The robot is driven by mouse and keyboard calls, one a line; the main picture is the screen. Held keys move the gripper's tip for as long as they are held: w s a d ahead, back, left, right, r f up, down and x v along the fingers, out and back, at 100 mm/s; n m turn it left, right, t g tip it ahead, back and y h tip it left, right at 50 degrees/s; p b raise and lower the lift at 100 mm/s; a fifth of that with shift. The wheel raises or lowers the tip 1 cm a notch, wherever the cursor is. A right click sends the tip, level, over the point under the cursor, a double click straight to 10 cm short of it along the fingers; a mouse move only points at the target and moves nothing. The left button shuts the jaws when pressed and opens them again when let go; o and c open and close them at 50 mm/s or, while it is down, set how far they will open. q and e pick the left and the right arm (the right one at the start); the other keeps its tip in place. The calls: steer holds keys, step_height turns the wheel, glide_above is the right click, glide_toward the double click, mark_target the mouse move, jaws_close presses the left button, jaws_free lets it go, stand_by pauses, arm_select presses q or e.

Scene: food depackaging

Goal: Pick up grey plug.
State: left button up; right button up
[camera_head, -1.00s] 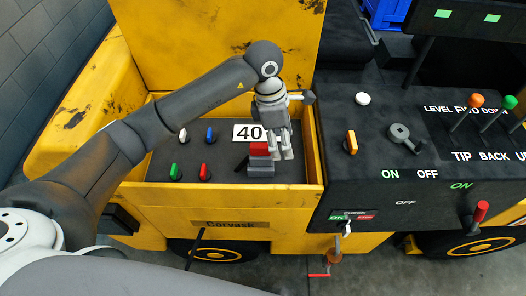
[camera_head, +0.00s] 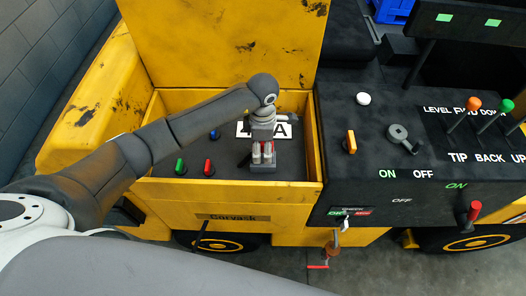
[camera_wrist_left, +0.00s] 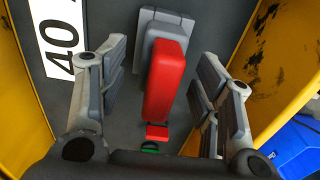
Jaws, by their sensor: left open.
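A grey block with a red upright part, which looks like the grey plug (camera_head: 263,170), sits on the dark panel inside the yellow box. In the left wrist view, the grey block (camera_wrist_left: 149,27) shows behind its long red part (camera_wrist_left: 164,82). My left gripper (camera_head: 262,154) points down over it and hides much of it in the head view. In the wrist view my left gripper's fingers (camera_wrist_left: 163,65) are open, one on each side of the red part, with visible gaps. My right gripper is not in view.
The yellow box wall (camera_head: 225,192) borders the panel at the front. Green (camera_head: 180,167) and red (camera_head: 208,168) knobs stand left of the plug. A white label (camera_head: 284,130) lies behind it. A black control console (camera_head: 375,185) with levers stands to the right.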

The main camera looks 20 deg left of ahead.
arm_select(q)
steer(key=shift+d+f, duration=0.1)
steer(key=shift+f, duration=0.65)
steer(key=shift+c, duration=0.4)
jaws_close()
